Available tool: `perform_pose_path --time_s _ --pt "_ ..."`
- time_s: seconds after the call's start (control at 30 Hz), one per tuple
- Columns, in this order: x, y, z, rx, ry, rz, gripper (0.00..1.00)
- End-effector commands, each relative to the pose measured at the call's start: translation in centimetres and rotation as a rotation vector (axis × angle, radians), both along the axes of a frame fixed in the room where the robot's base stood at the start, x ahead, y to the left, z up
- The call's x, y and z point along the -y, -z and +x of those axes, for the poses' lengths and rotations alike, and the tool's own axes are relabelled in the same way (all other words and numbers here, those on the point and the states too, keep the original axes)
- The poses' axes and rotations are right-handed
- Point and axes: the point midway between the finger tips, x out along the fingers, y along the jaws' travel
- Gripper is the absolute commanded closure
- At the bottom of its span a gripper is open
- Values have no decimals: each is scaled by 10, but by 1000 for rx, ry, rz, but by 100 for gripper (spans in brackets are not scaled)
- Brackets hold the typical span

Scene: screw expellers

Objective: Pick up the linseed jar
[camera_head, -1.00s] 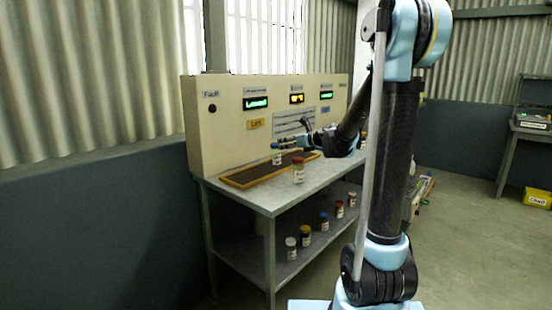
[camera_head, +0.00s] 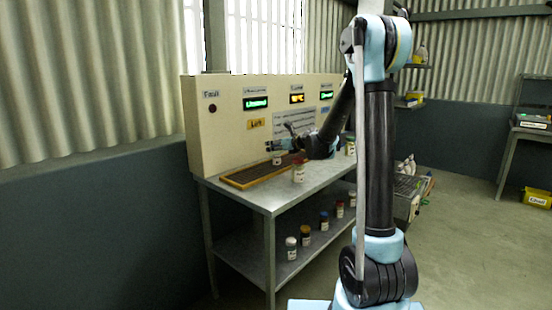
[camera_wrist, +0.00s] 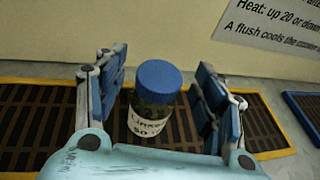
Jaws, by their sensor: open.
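The linseed jar (camera_wrist: 150,118) stands upright in the wrist view, with a blue lid, dark contents and a white label partly reading "Linseed". My gripper (camera_wrist: 160,82) is open, with one blue-padded finger on each side of the jar and a visible gap on both sides. In the head view my gripper (camera_head: 278,145) is over the slatted tray (camera_head: 237,183) on the bench. The small jar (camera_head: 277,160) shows just below it there, its lid largely hidden.
Several other jars, one blue-lidded (camera_head: 324,222), stand on the lower shelf. The control panel (camera_head: 225,130) rises behind the tray. A second tray edge (camera_wrist: 300,115) lies at right.

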Motion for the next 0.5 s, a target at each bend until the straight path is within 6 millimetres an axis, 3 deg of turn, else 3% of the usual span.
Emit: perform_pose_path --time_s 0.4,0.43,0.5 --pt "-7 4 10 0 1 0 36" --pt "-6 4 10 0 1 0 39" --pt "-6 4 10 0 1 0 55"
